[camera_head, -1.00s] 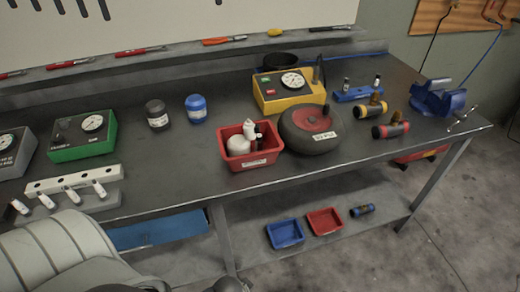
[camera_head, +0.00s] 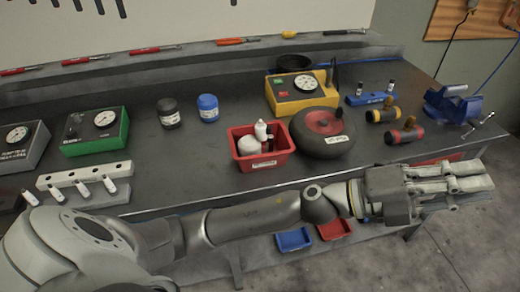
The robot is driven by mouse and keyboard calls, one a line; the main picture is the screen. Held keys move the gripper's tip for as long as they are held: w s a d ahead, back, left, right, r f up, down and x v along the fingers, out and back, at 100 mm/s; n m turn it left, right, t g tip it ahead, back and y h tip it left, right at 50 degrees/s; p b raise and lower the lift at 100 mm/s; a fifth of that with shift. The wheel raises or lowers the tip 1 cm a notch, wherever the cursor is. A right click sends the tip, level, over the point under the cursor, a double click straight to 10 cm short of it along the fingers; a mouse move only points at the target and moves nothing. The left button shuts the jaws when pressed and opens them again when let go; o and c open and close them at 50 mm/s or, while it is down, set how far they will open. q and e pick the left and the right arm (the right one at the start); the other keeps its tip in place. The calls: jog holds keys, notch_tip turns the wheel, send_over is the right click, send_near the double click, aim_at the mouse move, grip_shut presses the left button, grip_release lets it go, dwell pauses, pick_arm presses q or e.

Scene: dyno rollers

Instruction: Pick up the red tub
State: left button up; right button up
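The red tub (camera_head: 261,161) is an open bin with a white label, standing on the workbench near its front edge. It holds a white bottle, a rounded white container and a small dark bottle. A smaller red tray (camera_head: 334,229) lies on the lower shelf, partly hidden by my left arm. My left gripper (camera_head: 488,178) is stretched out to the right, in front of the bench's right end and well apart from the tub. Its fingers overlap in this view, so their opening is unclear. Nothing shows held in it. My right gripper is out of view.
A dark wheel (camera_head: 325,143) with a red hub sits right beside the tub. A yellow gauge box (camera_head: 290,104) is behind it. Black (camera_head: 168,117) and blue (camera_head: 208,112) jars stand to the left. A blue vise (camera_head: 455,104) is at the far right. Bench room left of the tub is clear.

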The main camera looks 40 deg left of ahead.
pick_arm(q)
jog(key=s+d+f+m+g+y, duration=0.1)
jog(key=s+d+f+m+g, duration=0.3)
jog(key=m+g, duration=0.5)
jog(key=m+y, duration=0.4)
jog(key=y, duration=2.1)
send_near(268, 155)
jog(key=f, duration=0.2)
jog(key=shift+g, duration=0.4)
jog(key=a+f, duration=0.1)
jog(key=f+p, duration=0.1)
jog(key=a+f, duration=0.1)
jog(key=shift+w+a+f, duration=0.25)
jog(key=shift+a+f, duration=0.1)
jog(key=shift+a, duration=0.05)
jog(key=p+x, duration=0.1)
jog(key=x, duration=0.5)
jog(key=shift+f+p, duration=0.1)
jog(key=shift+p, duration=0.25)
jog(key=shift+d+f+b, duration=0.1)
jog(key=shift+f+b, duration=0.2)
jog(key=shift+b, duration=0.05)
